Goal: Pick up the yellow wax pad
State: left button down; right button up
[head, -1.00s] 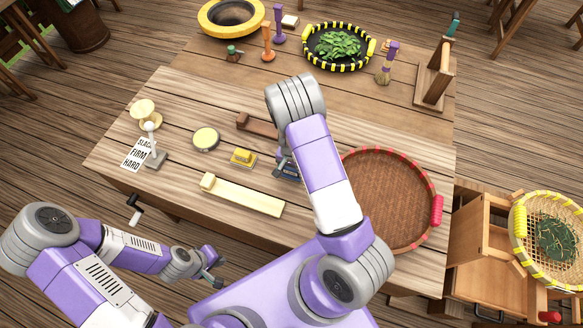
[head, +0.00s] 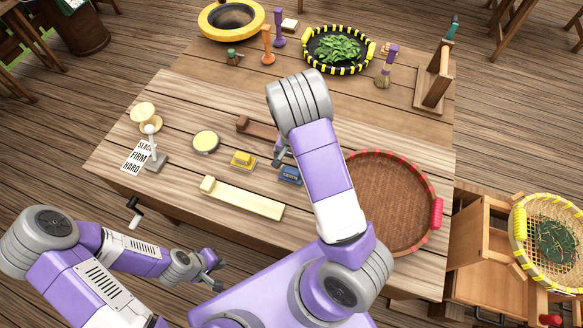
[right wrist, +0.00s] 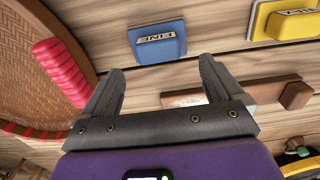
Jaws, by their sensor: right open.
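The yellow wax pad (head: 243,159) is a small yellow block on the table, left of a blue pad (head: 289,175). In the right wrist view the yellow pad (right wrist: 288,22) shows at the upper right, cut by the edge, and the blue pad (right wrist: 157,42) lies beyond the fingers. My right gripper (right wrist: 160,80) is open and empty, right of the yellow pad in the head view and apart from it. The right arm partly hides it there. My left gripper (head: 217,274) is open and empty off the table's front edge.
A long pale wooden bar (head: 240,198) lies in front of the pads. A brown wooden piece (head: 256,125) and a round tin (head: 206,142) lie behind. A red-handled woven tray (head: 395,200) is at right.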

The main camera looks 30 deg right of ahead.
aim_at(242, 160)
jog(key=k, duration=1)
